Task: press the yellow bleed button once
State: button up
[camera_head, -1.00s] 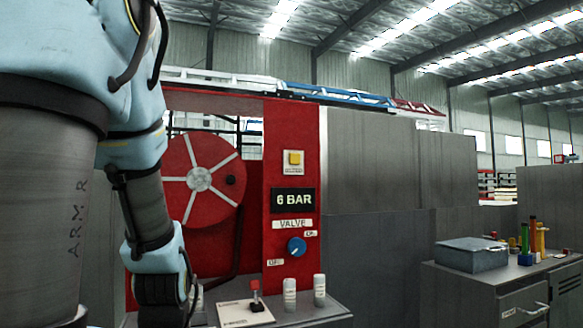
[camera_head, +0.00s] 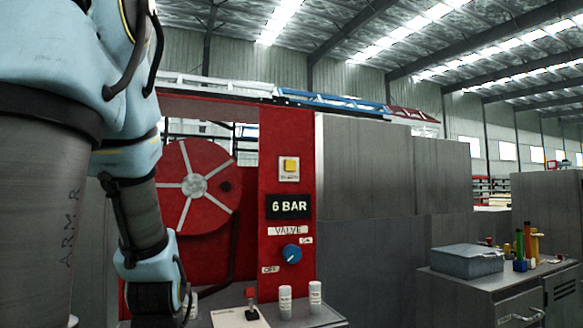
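The yellow bleed button (camera_head: 290,165) sits on a pale plate near the top of the red panel (camera_head: 266,205). Below it a black display (camera_head: 289,206) reads 6 BAR. Under that is the VALVE label with a blue knob (camera_head: 291,253) between tags; one reads OFF. My arm stands at the left, left of the button and lower at its end. The fingers of my gripper are not visible; the arm's end runs to the lower edge of the picture.
A red hose reel (camera_head: 194,186) is left of the panel, partly behind my arm. A grey cabinet at right bears a grey box (camera_head: 466,261) and coloured bottles (camera_head: 527,246).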

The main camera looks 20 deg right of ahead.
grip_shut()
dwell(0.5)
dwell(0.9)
